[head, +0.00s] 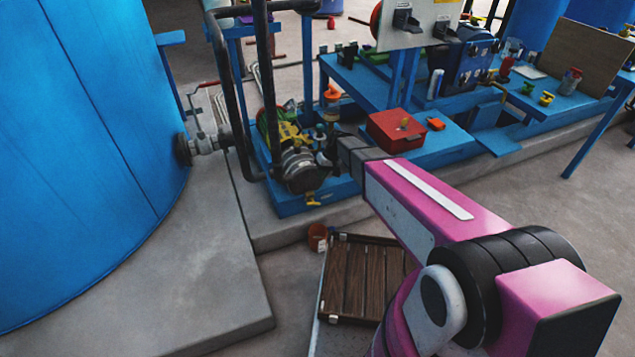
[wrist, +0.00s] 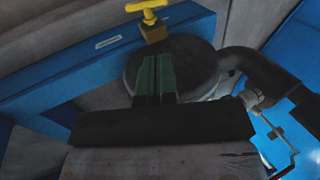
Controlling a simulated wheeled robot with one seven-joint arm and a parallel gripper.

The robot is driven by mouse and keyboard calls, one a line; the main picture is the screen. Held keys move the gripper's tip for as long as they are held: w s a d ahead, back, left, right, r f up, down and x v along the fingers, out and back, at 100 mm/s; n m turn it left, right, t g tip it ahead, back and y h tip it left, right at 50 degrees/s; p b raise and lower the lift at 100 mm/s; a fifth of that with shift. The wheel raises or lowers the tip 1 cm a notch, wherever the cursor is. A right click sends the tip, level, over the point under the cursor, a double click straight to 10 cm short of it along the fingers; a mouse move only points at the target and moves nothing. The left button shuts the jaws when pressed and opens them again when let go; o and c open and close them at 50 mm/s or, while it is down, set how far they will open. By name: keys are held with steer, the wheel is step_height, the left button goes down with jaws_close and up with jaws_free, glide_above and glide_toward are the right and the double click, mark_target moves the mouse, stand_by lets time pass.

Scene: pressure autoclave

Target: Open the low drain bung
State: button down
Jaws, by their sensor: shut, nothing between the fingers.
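The low drain bung looks to be the yellow T-shaped handle on a brass-coloured block (wrist: 152,18) at the top of the wrist view. It also shows as a small yellow piece below the pump in the head view (head: 312,198). The round dark pump casing (wrist: 195,62) lies behind and beside my fingers in the wrist view. My gripper (wrist: 156,58) is shut, its two green fingers together and empty. The fingertips point toward the bung and appear a little short of it. In the head view my arm's end reaches the pump (head: 300,166), and the fingertips are hard to make out.
A blue frame (head: 290,209) carries the pump on a concrete plinth. A dark pipe (wrist: 262,72) runs right of the casing in the wrist view. A red box (head: 396,131) sits on the blue bench. A large blue tank (head: 85,150) stands left. A wooden slatted platform (head: 362,279) lies below.

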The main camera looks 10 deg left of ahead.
mark_target(310, 199)
steer(key=x, duration=1.2)
steer(key=shift+f, duration=0.2)
steer(key=shift+s+a+f, duration=0.1)
steer(key=shift+a+f, duration=0.05)
steer(key=shift+f, duration=0.3)
steer(key=shift+s+a+f, duration=0.25)
steer(key=shift+a+f, duration=0.1)
steer(key=shift+f, duration=0.1)
steer(key=shift+w+d, duration=0.1)
steer(key=shift+d, duration=0.05)
